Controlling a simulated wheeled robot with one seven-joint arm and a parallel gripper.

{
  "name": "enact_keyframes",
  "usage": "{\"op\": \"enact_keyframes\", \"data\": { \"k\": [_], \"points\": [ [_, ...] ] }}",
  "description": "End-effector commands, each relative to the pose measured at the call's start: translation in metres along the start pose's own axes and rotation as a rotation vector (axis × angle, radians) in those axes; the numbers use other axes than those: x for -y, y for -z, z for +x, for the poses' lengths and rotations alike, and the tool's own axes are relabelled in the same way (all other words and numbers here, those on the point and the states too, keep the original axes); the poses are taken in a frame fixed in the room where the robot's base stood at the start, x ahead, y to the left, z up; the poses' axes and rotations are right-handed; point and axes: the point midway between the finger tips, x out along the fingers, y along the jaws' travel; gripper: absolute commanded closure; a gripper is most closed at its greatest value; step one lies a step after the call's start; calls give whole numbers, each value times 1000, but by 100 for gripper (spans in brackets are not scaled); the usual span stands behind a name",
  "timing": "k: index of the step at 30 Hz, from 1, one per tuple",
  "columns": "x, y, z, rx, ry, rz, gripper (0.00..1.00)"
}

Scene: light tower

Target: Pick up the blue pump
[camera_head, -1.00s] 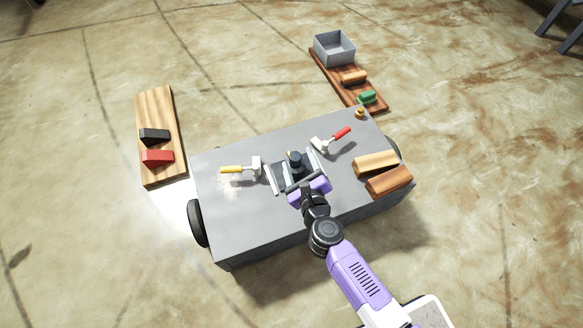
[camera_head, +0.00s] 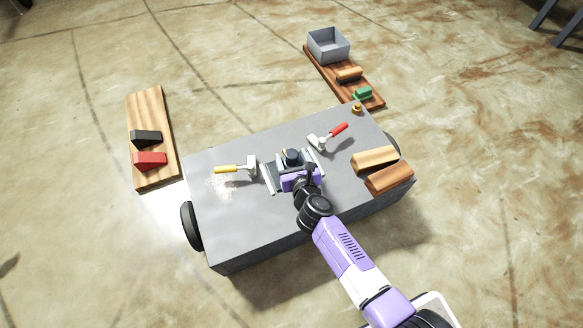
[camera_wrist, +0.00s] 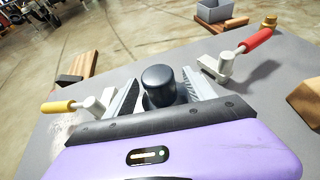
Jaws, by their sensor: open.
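The blue pump, a dark blue cylinder with a rounded top (camera_head: 291,156), stands upright near the middle of the grey block's top. In the wrist view the pump (camera_wrist: 158,84) shows just ahead of my purple gripper body, which hides its base. My gripper (camera_head: 291,170) is open, with one grey finger to the left of the pump and one to the right. In the wrist view the fingers of my gripper (camera_wrist: 163,97) flank the pump with gaps. Whether they reach lower on its sides is hidden.
A yellow-handled clamp (camera_head: 235,169) lies left of the pump and a red-handled clamp (camera_head: 328,137) right, on the grey block (camera_head: 240,220). Wooden blocks (camera_head: 376,160) sit at its right. A board (camera_head: 153,110) with black and red pieces is left; a grey bin (camera_head: 328,46) is behind.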

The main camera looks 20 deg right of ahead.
Motion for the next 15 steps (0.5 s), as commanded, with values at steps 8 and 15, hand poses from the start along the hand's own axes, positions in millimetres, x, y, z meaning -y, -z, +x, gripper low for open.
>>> {"op": "enact_keyframes", "data": {
  "k": [8,15],
  "points": [
    [0,0,3,0,1,0,37],
    [0,0,3,0,1,0,82]
  ]
}}
